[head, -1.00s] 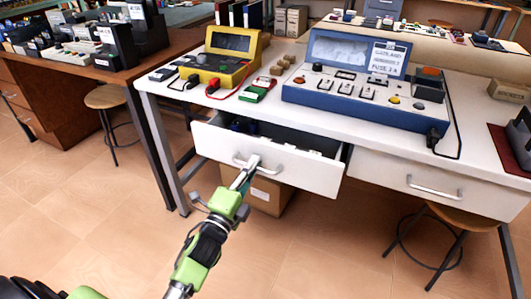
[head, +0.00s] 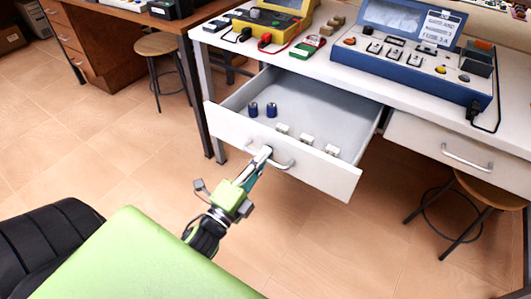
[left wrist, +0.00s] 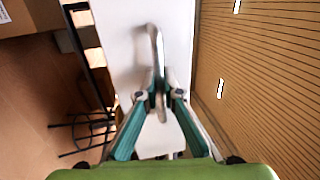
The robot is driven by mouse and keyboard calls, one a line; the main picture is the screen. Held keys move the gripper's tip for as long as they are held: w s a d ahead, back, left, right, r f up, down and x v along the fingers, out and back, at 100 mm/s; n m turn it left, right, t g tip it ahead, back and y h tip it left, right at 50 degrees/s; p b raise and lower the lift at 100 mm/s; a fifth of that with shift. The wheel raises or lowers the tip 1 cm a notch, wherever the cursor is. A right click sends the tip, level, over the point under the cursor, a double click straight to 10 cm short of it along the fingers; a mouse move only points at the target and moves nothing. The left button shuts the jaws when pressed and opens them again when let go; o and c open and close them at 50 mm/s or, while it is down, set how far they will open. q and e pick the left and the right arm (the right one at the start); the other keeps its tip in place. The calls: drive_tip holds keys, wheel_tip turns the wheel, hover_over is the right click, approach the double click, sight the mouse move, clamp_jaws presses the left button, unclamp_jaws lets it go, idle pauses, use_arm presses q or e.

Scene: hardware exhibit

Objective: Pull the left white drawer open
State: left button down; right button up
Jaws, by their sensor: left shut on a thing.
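The left white drawer (head: 290,157) stands well out from the white table in the head view. Inside it show two blue cylinders (head: 262,109) and several small white blocks (head: 307,139). Its curved metal handle (head: 282,164) is on the front face. My left gripper (head: 262,157) is shut on the left part of this handle. In the left wrist view the handle (left wrist: 154,45) runs down between the two fingers (left wrist: 160,98), against the white drawer front (left wrist: 122,40). My right gripper is not in view.
The closed right drawer (head: 455,150) is beside it, with a stool (head: 478,188) below. A blue console (head: 410,60) and a yellow meter (head: 270,22) stand on the tabletop (head: 320,62). The tiled floor (head: 370,245) in front is clear.

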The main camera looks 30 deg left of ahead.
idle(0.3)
use_arm(q)
drive_tip(key=c, duration=2.5)
unclamp_jaws()
drive_tip(key=shift+s, duration=0.15)
drive_tip(key=s, duration=0.4)
drive_tip(key=s+f, duration=0.1)
drive_tip(key=s, duration=0.2)
drive_tip(key=s+f, duration=0.1)
drive_tip(key=s, duration=0.3)
drive_tip(key=shift+s+a+f, duration=0.15)
drive_tip(key=shift+s+a, duration=0.05)
drive_tip(key=shift+s, duration=0.1)
